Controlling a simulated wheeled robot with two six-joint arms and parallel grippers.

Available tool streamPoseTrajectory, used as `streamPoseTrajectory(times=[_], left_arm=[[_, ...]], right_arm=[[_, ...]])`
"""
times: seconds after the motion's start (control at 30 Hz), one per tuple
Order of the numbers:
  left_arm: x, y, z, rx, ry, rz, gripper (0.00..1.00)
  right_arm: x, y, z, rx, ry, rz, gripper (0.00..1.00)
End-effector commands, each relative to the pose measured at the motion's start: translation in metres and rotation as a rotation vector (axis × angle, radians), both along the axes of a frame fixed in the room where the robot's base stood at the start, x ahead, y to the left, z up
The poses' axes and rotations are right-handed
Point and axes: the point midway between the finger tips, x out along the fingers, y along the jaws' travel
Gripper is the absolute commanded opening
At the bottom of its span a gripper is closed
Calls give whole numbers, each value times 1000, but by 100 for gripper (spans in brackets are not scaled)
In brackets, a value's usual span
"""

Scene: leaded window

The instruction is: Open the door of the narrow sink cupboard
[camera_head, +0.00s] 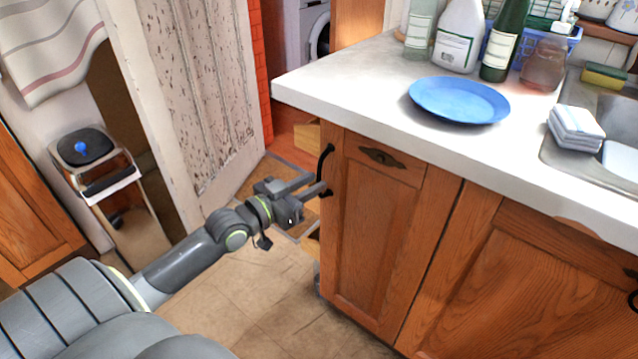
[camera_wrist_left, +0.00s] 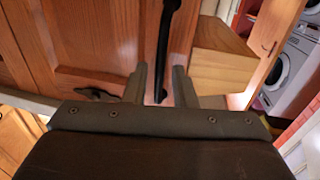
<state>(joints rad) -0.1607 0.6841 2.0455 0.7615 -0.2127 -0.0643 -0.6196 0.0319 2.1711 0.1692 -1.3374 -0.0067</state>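The narrow sink cupboard's wooden door (camera_head: 370,240) stands under the left end of the worktop and looks shut, flush with its frame. Its black bar handle (camera_head: 324,160) is upright at the door's left edge. My left gripper (camera_head: 316,188) is at the handle's lower end. In the left wrist view, the gripper's two fingers (camera_wrist_left: 161,88) are apart, with the lower end of the black handle (camera_wrist_left: 163,50) between them. A gap shows on both sides of the handle, so they do not grip it. My right gripper is in neither view.
The white worktop (camera_head: 350,85) juts out above the door, bearing a blue plate (camera_head: 459,100) and bottles. A wider cupboard door (camera_head: 530,290) adjoins on the right. A bin (camera_head: 100,165) stands left. Tiled floor (camera_head: 270,300) is clear before the narrow door.

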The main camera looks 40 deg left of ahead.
Motion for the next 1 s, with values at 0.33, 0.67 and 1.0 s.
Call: streamPoseTrajectory(times=[0.33, 0.67, 1.0], left_arm=[[26, -7, 0, -1, 0, 0, 24], [26, -7, 0, 0, 1, 0, 17], [26, -7, 0, 0, 0, 0, 0]], right_arm=[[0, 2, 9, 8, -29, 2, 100], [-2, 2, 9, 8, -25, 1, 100], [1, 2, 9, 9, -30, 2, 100]])
